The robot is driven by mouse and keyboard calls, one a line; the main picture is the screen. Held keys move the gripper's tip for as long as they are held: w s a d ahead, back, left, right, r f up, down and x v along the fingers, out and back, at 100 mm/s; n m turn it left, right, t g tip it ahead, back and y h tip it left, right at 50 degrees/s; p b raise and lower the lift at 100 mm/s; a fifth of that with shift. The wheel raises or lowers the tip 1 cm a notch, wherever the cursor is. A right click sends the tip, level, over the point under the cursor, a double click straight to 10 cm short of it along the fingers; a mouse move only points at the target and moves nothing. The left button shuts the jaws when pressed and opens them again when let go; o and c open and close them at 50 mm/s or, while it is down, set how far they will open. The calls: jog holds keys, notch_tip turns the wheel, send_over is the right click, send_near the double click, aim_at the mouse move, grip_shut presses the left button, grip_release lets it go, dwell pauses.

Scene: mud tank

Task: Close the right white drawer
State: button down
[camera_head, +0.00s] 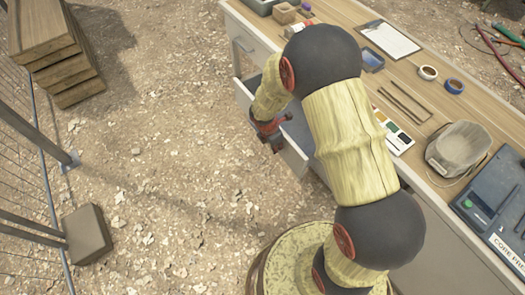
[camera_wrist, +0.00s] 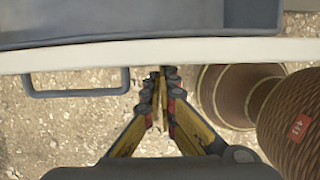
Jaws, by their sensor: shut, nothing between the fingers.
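The right white drawer (camera_head: 292,158) stands open from the long desk, its front partly hidden behind my arm in the head view. In the wrist view its white front edge (camera_wrist: 220,50) runs across the picture, with the grey inside (camera_wrist: 110,18) beyond it. Its grey bar handle (camera_wrist: 78,93) is to the left of my fingers. My gripper (camera_wrist: 163,74) is shut and empty, its fingertips right at the outer side of the drawer front; I cannot tell if they touch. In the head view my gripper (camera_head: 268,133) is outside the drawer front, near its middle.
Another white drawer (camera_head: 243,42) to the left is closed.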

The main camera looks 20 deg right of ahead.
jog(key=w+d+p, duration=0.2)
jog(key=d+p, duration=0.1)
jog(key=d, duration=0.4)
jog(key=w+d+p, duration=0.3)
jog(key=d+p, duration=0.1)
jog(key=d, duration=0.4)
jog(key=w+d+p, duration=0.2)
jog(key=d+p, duration=0.1)
jog(key=d, duration=0.5)
jog(key=shift+w+p, duration=0.25)
jog(key=shift+p, duration=0.15)
jog(key=shift+d+r, duration=0.1)
